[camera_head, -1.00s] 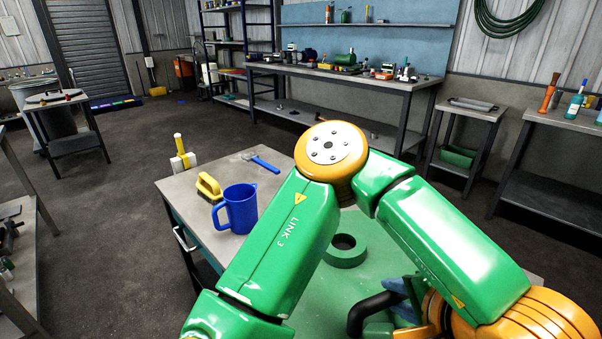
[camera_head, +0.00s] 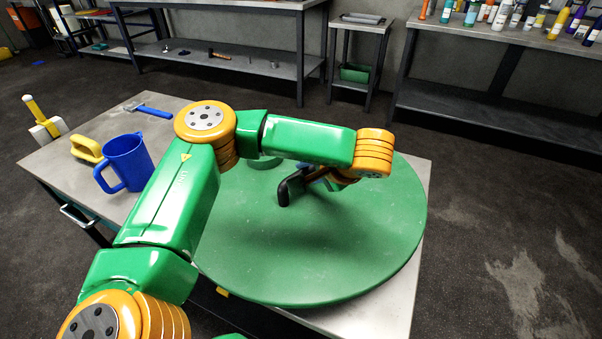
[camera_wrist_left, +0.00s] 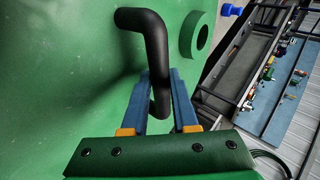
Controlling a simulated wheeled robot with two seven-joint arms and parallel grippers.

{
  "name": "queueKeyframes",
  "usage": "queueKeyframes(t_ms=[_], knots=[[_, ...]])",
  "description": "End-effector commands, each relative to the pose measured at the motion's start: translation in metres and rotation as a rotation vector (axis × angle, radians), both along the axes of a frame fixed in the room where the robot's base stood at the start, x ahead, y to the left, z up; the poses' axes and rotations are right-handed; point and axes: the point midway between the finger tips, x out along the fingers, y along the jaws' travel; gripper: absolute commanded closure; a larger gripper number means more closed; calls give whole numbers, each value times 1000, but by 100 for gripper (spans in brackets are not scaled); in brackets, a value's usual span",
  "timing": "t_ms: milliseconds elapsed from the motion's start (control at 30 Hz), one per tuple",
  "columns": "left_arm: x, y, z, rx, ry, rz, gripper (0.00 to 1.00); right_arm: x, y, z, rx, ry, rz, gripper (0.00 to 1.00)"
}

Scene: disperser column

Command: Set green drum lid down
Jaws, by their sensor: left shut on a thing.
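The green drum lid (camera_head: 330,250) is a large flat green disc that looks about level over the metal-topped table (camera_head: 420,176). Its rim reaches past the table's front edge. Whether its underside touches the tabletop is hidden. A bent black handle (camera_head: 284,191) rises from the lid, and a green ring (camera_head: 262,162) stands on it, partly behind my arm. My left gripper (camera_head: 315,177) is mostly covered by its own wrist in the head view. In the left wrist view, its blue fingers (camera_wrist_left: 160,100) are closed around the black handle (camera_wrist_left: 150,45). My right gripper is out of view.
A bottle bench (camera_head: 500,55) stands behind right. Floor right is clear.

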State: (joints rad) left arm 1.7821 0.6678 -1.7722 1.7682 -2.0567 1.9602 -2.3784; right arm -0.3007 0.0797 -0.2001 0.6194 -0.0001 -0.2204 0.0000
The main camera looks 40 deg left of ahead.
Motion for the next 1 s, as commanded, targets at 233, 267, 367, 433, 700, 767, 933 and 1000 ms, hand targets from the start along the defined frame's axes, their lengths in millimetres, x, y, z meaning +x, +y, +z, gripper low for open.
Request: queueKeyframes(t_ms=[233,267,367,433,700,767,933,1000], knots=[[16,8,-26,3,0,0,100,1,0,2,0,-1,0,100],[16,7,-31,2,1,-1,100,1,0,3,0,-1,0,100],[16,7,-45,2,-1,-1,100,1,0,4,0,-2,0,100],[16,7,-49,1,-2,-2,100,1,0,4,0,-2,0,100],[15,6,-50,-1,-1,-2,46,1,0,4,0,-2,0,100],[15,6,-50,-1,-1,-2,43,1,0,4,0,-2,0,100],[15,6,-50,-1,-1,-2,43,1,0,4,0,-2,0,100],[15,6,-49,-1,-1,-2,43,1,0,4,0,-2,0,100]])
